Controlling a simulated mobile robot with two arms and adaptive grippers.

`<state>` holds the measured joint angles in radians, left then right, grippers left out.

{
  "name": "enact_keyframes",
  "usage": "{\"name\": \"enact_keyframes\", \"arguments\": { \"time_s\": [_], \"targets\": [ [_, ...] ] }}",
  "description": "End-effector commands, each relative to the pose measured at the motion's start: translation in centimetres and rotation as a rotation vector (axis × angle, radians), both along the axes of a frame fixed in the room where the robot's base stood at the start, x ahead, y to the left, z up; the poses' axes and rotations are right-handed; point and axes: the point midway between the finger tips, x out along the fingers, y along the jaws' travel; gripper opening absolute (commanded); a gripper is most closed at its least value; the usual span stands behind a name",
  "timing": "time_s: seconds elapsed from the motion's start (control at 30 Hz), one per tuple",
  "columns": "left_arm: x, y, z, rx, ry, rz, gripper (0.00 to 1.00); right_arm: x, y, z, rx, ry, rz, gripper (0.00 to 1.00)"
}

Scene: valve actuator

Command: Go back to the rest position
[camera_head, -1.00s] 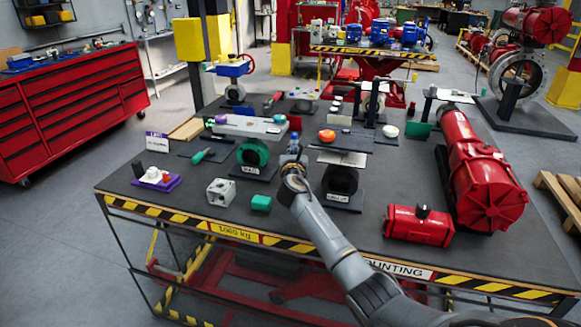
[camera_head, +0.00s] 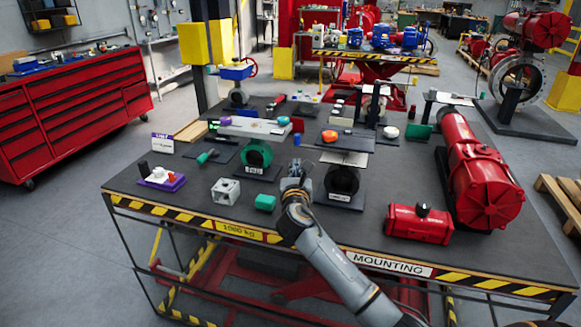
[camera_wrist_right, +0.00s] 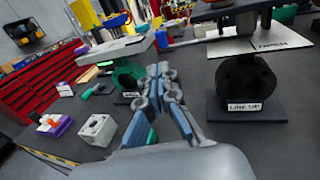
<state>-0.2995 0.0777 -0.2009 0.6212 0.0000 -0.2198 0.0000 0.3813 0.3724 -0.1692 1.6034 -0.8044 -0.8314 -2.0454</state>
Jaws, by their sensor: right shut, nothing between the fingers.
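My right gripper (camera_head: 298,168) is above the front middle of the dark workbench (camera_head: 380,215), between the green ring stand (camera_head: 256,156) and the black ring stand (camera_head: 342,180). Its arm comes in from the lower right. In the right wrist view the fingers (camera_wrist_right: 165,72) are together with nothing between them. The black stand with a label (camera_wrist_right: 247,85) is to their right, and the green ring (camera_wrist_right: 128,75) is behind them to the left. My left gripper shows in neither view.
A small blue item (camera_head: 296,138) stands beyond the gripper.

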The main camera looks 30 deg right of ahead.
Motion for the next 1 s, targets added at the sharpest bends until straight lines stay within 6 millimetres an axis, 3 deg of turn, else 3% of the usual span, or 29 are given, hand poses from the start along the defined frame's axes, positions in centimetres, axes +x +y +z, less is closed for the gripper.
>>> {"name": "enact_keyframes", "arguments": {
  "time_s": [0.27, 0.37, 0.43, 0.57, 0.7, 0.8, 1.0],
  "targets": [
    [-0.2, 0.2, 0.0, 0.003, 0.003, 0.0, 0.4, -0.4, 0.3, -0.3, 0.016, -0.002, 0.001, 0.0],
    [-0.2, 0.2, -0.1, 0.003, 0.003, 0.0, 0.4, -1.6, 1.1, -2.1, 0.127, -0.019, -0.001, 0.0],
    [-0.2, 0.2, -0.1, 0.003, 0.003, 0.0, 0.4, -3.3, 2.1, -4.6, 0.288, -0.046, -0.01, 0.0],
    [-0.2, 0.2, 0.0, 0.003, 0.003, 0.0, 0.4, -8.4, 5.0, -10.6, 0.719, -0.108, -0.086, 0.0],
    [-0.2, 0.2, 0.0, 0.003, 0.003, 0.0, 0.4, -15.5, 8.7, -16.3, 1.206, -0.179, -0.27, 0.0],
    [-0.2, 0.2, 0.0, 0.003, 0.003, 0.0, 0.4, -21.0, 11.5, -19.4, 1.512, -0.229, -0.462, 0.0],
    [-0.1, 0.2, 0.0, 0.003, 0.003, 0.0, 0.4, -29.6, 15.8, -22.1, 1.891, -0.324, -0.845, 0.0]
  ]
}}
